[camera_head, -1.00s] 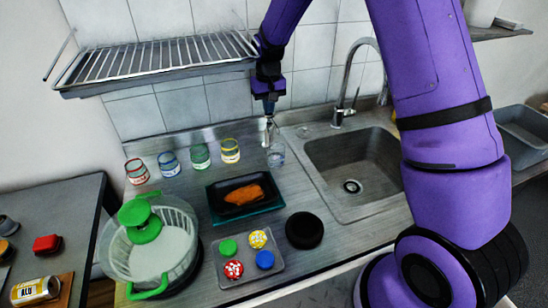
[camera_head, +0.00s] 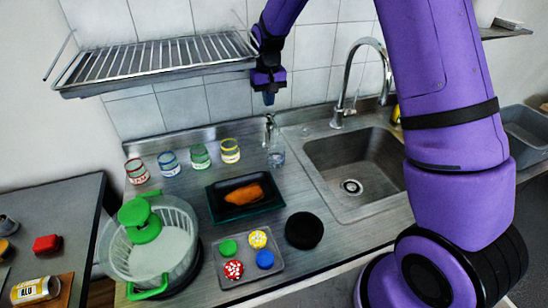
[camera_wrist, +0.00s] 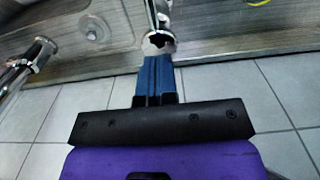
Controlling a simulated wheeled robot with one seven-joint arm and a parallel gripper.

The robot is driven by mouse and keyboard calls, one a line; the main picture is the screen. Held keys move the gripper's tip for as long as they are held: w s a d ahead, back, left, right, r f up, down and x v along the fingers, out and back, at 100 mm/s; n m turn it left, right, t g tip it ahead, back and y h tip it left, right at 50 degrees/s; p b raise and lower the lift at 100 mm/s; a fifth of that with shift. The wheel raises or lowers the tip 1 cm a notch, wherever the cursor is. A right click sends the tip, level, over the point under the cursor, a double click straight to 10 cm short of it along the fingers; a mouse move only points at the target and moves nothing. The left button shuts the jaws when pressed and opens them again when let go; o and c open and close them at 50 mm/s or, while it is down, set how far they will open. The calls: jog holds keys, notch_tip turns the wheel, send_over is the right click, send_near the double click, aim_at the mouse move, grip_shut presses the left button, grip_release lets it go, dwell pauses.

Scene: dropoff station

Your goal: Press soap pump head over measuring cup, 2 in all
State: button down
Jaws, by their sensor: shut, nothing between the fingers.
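My gripper (camera_head: 268,101) is shut and empty, fingers pointing down at the back of the counter. Just below its fingertips is the metal soap pump head (camera_head: 269,121), with a small gap showing in the head view. A clear container (camera_head: 277,155) stands on the counter just below and in front of the pump; I cannot tell for sure whether it is the measuring cup, or what is in it. In the wrist view the shiny pump head (camera_wrist: 160,41) is just beyond my blue shut fingers (camera_wrist: 157,62).
The sink (camera_head: 355,170) and tall faucet (camera_head: 348,88) are to the right. A wire rack (camera_head: 150,62) hangs at upper left. Several jars (camera_head: 199,156), a dark tray (camera_head: 225,211) with orange food, a black round object (camera_head: 304,230) and a colander (camera_head: 110,245) occupy the counter.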

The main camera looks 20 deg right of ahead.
aim_at(269, 112)
jog(key=shift+f, duration=0.4)
jog(key=shift+f, duration=1.65)
jog(key=shift+r, duration=2.05)
jog(key=shift+r, duration=3.05)
